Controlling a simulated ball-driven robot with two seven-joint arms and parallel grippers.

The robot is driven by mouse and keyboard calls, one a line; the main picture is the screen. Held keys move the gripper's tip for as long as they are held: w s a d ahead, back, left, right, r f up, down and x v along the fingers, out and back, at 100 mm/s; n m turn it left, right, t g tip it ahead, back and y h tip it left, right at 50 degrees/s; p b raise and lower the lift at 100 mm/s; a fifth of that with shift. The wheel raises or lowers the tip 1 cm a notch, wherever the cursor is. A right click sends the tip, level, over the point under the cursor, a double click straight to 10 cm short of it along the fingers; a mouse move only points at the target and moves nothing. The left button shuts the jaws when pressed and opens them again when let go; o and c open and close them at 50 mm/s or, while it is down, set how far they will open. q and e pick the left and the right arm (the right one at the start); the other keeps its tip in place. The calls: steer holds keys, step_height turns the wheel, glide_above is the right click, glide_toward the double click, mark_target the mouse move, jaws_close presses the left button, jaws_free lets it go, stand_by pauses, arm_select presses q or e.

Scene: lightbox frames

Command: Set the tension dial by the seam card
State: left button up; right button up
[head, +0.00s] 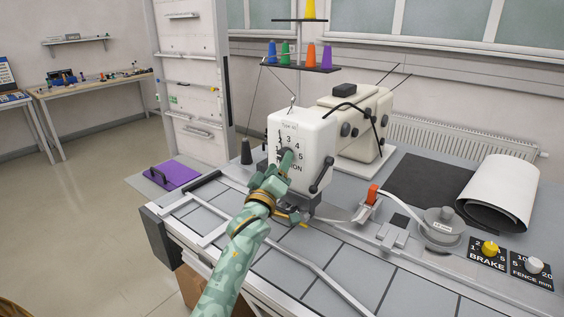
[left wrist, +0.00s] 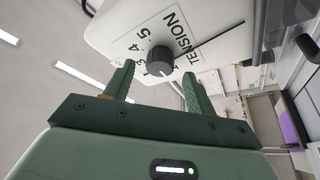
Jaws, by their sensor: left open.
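The tension dial is a round black knob (left wrist: 161,60) on the white face of the sewing machine (head: 311,135), ringed by printed numbers with the word TENSION beside it. A pale mark shows on the knob; I cannot tell surely which number it meets. My left gripper (head: 283,170) is in front of this face and hides part of the dial in the head view. In the left wrist view the left gripper (left wrist: 157,84) is open, its green fingers pointing at the knob, one towards each side, with nothing held. I cannot make out a seam card. My right gripper is not in view.
A yellow knob (head: 490,249) on a BRAKE plate and a white knob (head: 534,265) on a FENCE plate are at the right. A grey round unit (head: 441,227) and a white roll (head: 502,193) stand nearby. Thread cones stand on a rack (head: 300,68) behind the machine.

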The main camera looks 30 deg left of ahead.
arm_select(q)
steer(key=x, duration=0.3)
steer(key=shift+s, duration=0.1)
steer(key=c, duration=1)
